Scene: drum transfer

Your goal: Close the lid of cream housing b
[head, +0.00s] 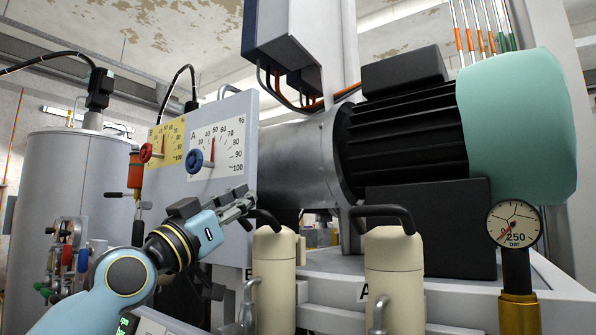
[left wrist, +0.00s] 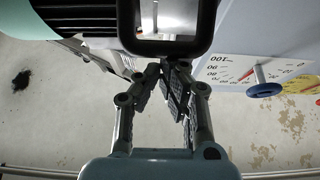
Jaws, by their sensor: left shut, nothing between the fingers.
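Cream housing b (head: 273,272) stands upright at the lower middle of the head view, with a "B" partly visible at its left. A black curved handle (head: 264,216) is at its top; I cannot tell from this angle how its lid sits. A second cream housing (head: 394,275), by an "A" label, stands to its right with a similar handle. My left gripper (head: 246,203) is shut and empty, just left of and slightly above housing b's top. Its converging fingers also show in the left wrist view (left wrist: 168,74). My right gripper is not in view.
A panel with dials and a blue knob (head: 195,161) stands behind my left gripper; the knob also shows in the left wrist view (left wrist: 264,90). A black motor with a teal cover (head: 517,125) is above the housings. A pressure gauge (head: 514,224) stands at right.

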